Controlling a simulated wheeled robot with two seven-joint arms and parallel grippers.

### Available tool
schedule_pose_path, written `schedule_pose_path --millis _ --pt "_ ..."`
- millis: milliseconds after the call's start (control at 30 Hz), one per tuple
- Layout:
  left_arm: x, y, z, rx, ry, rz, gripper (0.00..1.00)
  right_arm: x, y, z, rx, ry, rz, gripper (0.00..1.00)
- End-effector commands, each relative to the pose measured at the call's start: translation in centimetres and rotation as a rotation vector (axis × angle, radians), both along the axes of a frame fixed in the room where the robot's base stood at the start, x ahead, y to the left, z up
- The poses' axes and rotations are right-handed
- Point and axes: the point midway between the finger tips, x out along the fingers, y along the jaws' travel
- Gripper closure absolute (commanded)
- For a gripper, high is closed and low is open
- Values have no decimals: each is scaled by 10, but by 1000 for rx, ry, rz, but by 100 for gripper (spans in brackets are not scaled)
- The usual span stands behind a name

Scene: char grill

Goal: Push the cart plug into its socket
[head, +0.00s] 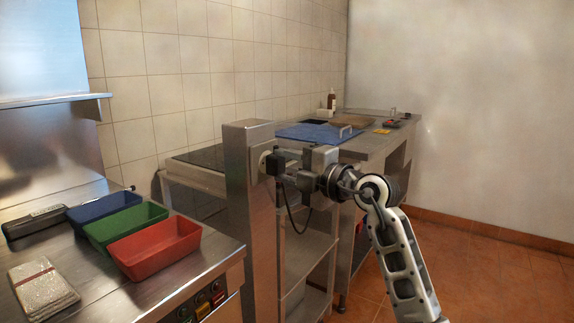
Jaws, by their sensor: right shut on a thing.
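The dark cart plug (273,165) is held against or just in front of a pale round socket (264,157) on the side of a steel post (247,200). My right gripper (285,168) comes in from the right and is shut on the plug. A black cable (290,215) hangs down in a loop below the gripper. I cannot tell how far the plug sits in the socket, as the plug and the fingers hide part of it. My left gripper is out of view.
Blue, green and red bins (155,250) stand on the steel counter at the left. Behind the post a worktop holds a blue tray (308,132), a brown board (350,121) and a bottle (331,101). Open shelves (305,255) lie below. Tiled floor is free at right.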

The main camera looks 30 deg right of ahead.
Motion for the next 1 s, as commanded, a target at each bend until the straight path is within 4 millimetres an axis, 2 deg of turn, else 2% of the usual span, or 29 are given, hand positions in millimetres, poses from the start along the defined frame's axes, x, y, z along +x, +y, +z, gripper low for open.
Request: schedule_pose_path --millis 833,867,900,933,1000 --pt "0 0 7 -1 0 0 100 10 4 1 2 -1 0 81" --pt "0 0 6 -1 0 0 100 9 4 0 2 -2 0 52" --pt "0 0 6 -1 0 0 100 9 4 0 2 -2 0 41" --pt "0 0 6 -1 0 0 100 9 4 0 2 -2 0 35" --pt "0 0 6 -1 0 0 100 9 4 0 2 -2 0 35"
